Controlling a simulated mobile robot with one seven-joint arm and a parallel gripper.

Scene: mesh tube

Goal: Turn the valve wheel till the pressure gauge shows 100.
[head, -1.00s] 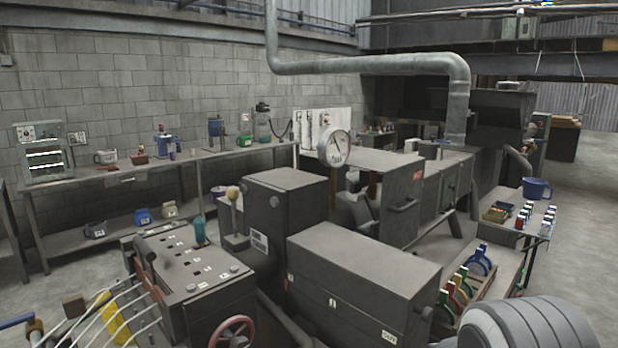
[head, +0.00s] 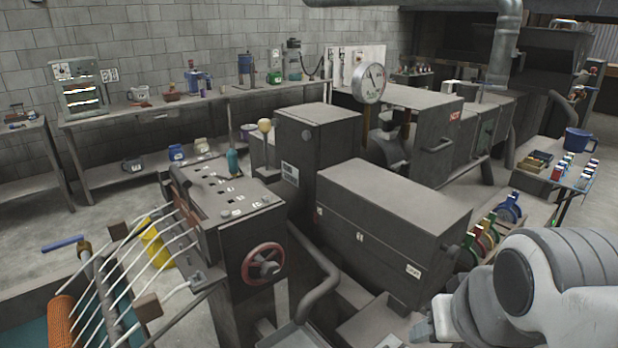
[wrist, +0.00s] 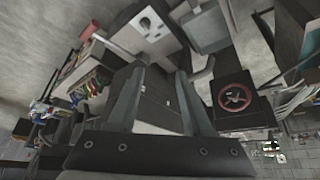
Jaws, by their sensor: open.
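The red valve wheel (head: 263,263) is on the front face of a dark grey machine cabinet, low in the middle of the head view. It also shows in the wrist view (wrist: 235,96), right of my gripper. The round white pressure gauge (head: 369,82) stands on a post behind the cabinets; its needle is visible but the numbers are too small to read. My gripper (wrist: 157,75) shows in the wrist view with its two fingers spread and nothing between them, apart from the wheel.
A long grey box cabinet (head: 395,215) stands right of the wheel. A bent pipe (head: 325,270) runs between them. White rods and an orange mesh tube (head: 60,322) lie at lower left. A blue mug (head: 578,142) stands on a side table at right.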

